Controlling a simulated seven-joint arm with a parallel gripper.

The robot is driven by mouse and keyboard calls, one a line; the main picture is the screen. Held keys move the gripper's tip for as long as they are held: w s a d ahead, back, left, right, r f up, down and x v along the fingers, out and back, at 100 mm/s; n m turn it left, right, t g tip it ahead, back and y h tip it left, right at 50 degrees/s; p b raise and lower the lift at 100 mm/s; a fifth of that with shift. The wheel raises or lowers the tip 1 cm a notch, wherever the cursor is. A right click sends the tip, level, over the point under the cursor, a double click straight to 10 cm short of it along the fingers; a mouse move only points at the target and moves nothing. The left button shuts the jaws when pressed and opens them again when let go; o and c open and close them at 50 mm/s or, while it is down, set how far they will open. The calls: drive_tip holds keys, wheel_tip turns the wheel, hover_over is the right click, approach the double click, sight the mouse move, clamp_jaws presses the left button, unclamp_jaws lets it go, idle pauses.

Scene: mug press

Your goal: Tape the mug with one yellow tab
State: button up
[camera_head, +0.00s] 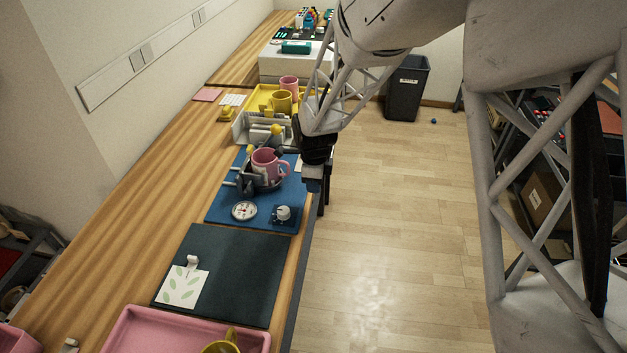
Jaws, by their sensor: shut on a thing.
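A pink mug (268,163) sits in a dark press (246,185) on a blue board (225,208), its handle to the right. My gripper (320,205) points down just right of the mug and the board, past the table's edge. It is apart from the mug in the picture. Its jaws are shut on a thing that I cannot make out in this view. A small yellow item (226,115), perhaps a tab dispenser, stands farther back on the table. No yellow tab can be made out on the mug's visible side.
A dial (244,211) and a knob (283,213) are at the board's front. A dark mat (240,275) with a leaf-print card (183,287) lies nearer. A pink tray (180,330) is at the front. A yellow tray (258,97) with mugs is behind the press.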

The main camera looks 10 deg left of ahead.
drive_tip(key=shift+a+r, duration=0.1)
idle(0.5)
drive_tip(key=shift+n, duration=0.6)
drive_tip(key=w+a+r, duration=0.1)
drive_tip(key=a+r, duration=0.2)
drive_tip(key=a, duration=0.2)
drive_tip(key=w+a+r, duration=0.1)
drive_tip(key=a+r, duration=0.3)
drive_tip(key=a, duration=0.1)
drive_tip(key=a+r, duration=0.4)
drive_tip(key=a, duration=0.2)
drive_tip(key=shift+w+a, duration=0.1)
drive_tip(key=shift+w, duration=0.3)
drive_tip(key=shift+f, duration=0.15)
drive_tip(key=shift+f, duration=2.45)
drive_tip(key=shift+f, duration=0.65)
drive_tip(key=o, duration=0.8)
drive_tip(key=shift+r, duration=0.2)
wheel_tip(320, 180, up, 8)
drive_tip(key=shift+f, duration=0.25)
